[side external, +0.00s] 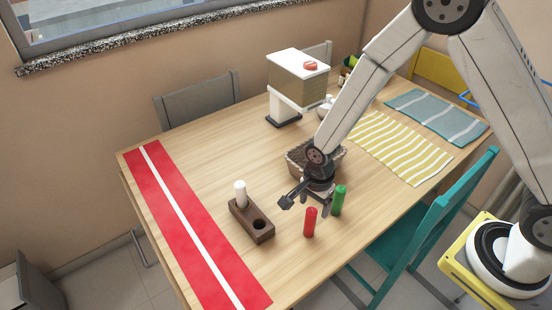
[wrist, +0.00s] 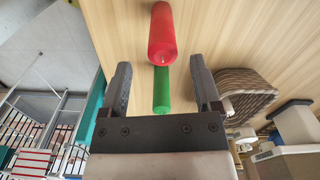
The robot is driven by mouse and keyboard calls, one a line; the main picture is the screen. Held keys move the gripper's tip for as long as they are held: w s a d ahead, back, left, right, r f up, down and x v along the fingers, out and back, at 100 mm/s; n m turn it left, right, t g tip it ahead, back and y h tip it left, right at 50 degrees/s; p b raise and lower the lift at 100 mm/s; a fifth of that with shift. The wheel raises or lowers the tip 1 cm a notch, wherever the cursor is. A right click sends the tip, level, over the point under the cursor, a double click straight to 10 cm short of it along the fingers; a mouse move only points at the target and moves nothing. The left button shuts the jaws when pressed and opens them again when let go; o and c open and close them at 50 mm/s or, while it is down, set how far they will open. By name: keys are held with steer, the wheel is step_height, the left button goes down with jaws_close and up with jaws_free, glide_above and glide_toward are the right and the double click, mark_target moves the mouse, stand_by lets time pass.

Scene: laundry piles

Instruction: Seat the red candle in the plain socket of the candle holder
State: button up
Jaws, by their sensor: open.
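The red candle (side external: 310,223) stands upright on the table near its front edge. In the wrist view the red candle (wrist: 162,32) lies just beyond the fingertips, roughly centred between them. My gripper (side external: 325,207) is open and empty, above the table close to the red and green candles. Its two fingers also show in the wrist view (wrist: 160,62). The dark wooden candle holder (side external: 246,227) stands left of the red candle. A white candle (side external: 240,194) is in its far socket, and its near round socket is empty. The holder is not in the wrist view.
A green candle (side external: 339,201) stands upright beside the red one; it shows between my fingers in the wrist view (wrist: 161,92). A woven basket (side external: 299,157) sits behind my gripper. A red runner (side external: 180,215) lies left of the holder. The table between holder and red candle is clear.

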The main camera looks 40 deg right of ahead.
mark_target(312, 210)
steer(key=shift+f, duration=0.3)
steer(key=shift+w+f, duration=0.1)
steer(key=shift+f, duration=2.4)
jaws_close()
